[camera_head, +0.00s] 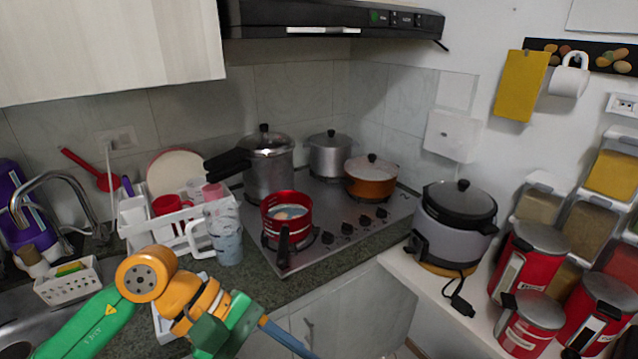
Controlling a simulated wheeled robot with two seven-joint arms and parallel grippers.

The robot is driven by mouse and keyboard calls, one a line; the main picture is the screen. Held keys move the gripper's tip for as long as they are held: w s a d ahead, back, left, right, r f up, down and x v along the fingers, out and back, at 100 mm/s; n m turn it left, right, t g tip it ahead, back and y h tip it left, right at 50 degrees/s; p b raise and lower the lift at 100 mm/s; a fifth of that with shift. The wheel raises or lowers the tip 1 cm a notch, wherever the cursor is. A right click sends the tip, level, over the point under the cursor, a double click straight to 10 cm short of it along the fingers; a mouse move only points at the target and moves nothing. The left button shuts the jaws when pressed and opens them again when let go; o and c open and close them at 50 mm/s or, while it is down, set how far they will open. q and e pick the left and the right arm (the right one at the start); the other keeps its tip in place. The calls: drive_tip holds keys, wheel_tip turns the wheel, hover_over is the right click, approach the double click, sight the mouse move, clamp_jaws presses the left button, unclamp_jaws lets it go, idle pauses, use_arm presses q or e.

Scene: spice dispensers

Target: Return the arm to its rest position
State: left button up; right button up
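My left arm, green and orange, comes in from the lower left, in front of the counter edge. The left gripper end (228,330) is low in the view, near the bottom edge. Its fingertips cannot be made out, so whether it is open or shut is unclear. A thin blue rod-like part (286,338) extends from it to the lower right; what it is cannot be told. My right arm and gripper are not in view. Spice dispensers stand at the right, one with yellow contents (612,174) and one with brown contents (588,228).
A red saucepan (287,213) and several pots stand on the stove (345,222). A white dish rack (135,228) and measuring jug (227,240) are behind my arm. A rice cooker (452,235) and red canisters (528,258) stand right. The floor gap between counters looks narrow.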

use_arm(q)
drive_tip(key=w+d+r+n+t+h, duration=0.1)
drive_tip(key=w+d+r+n+h, duration=0.2)
drive_tip(key=w+d+n+h, duration=0.45)
drive_tip(key=w+a+f+n+t+h, duration=0.25)
drive_tip(key=w+a+n+t, duration=0.35)
drive_tip(key=n, duration=0.7)
drive_tip(key=w+a+f+n+t+y, duration=0.2)
drive_tip(key=a+f+n+t+y, duration=0.35)
drive_tip(key=f+n, duration=0.6)
drive_tip(key=w+a+f+n+t+y, duration=0.1)
drive_tip(key=a+f+n+t+y, duration=0.5)
drive_tip(key=f+n, duration=0.55)
drive_tip(key=s+a+f+n+g+y, duration=0.3)
drive_tip(key=s+f+n+g, duration=0.15)
drive_tip(key=s+f, duration=0.45)
drive_tip(key=s+a+f+n+g+y, duration=0.2)
drive_tip(key=s+f+n+g+y, duration=0.2)
drive_tip(key=s+f+n, duration=0.45)
drive_tip(key=s+f+n+g, duration=0.1)
drive_tip(key=s+f+g, duration=0.2)
drive_tip(key=s, duration=0.8)
drive_tip(key=s+f+n+g, duration=0.2)
drive_tip(key=s+f+g, duration=0.2)
drive_tip(key=s, duration=0.7)
wheel_tip(320, 180, down, 3)
drive_tip(key=shift+a+r+y, duration=0.15)
drive_tip(key=shift+a+y, duration=0.05)
drive_tip(key=shift+y, duration=0.25)
